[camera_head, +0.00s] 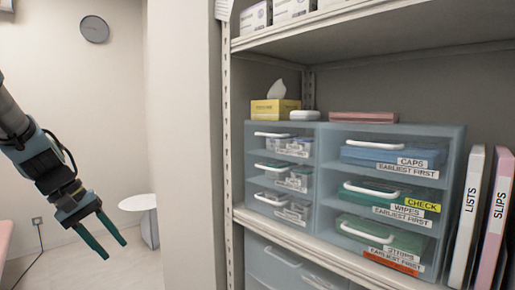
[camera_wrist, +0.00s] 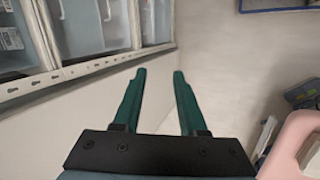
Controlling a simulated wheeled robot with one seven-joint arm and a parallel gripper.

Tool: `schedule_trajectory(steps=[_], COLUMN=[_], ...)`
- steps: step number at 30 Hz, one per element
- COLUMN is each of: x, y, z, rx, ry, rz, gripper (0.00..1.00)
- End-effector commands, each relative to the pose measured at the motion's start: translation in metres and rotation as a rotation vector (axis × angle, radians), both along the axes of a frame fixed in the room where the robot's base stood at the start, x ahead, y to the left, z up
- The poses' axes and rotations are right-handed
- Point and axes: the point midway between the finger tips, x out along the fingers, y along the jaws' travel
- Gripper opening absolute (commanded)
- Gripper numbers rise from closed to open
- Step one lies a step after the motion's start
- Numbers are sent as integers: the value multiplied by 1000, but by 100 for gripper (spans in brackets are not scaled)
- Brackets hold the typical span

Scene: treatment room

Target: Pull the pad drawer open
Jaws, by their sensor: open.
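A left drawer unit (camera_head: 316,160) with three stacked translucent drawers and white handles stands on the shelf. Its top drawer (camera_head: 262,147), middle drawer (camera_head: 259,176) and bottom drawer (camera_head: 260,208) look shut; their labels are too small to read. The right unit's drawers are labelled CAPS (camera_head: 413,162), WIPES (camera_head: 408,210) and STRIPS (camera_head: 401,253). I see no readable pad label, so I cannot tell which is the pad drawer. My gripper (camera_head: 116,250) is open and empty, left of the shelf and apart from it. It also shows in the wrist view (camera_wrist: 160,72).
A metal shelf post (camera_head: 228,150) and the shelf's front edge (camera_head: 318,250) border the units. Binders (camera_head: 468,215) stand at right. A yellow tissue box (camera_head: 275,108) sits on top. A white stool (camera_head: 140,204) stands behind my gripper. Open floor lies around it.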

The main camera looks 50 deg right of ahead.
Motion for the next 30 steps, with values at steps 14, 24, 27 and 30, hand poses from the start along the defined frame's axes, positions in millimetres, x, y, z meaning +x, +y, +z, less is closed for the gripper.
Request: schedule_trajectory(steps=[14, 24, 27, 30], x=[-42, -59, -71, -86], y=[-284, -302, -313, -326], z=[169, 211, 214, 217], rx=[-1000, -1174, -1173, -1172], ry=[425, 477, 475, 476], rz=[-485, -568, -568, -566], gripper=[41, 41, 41, 41])
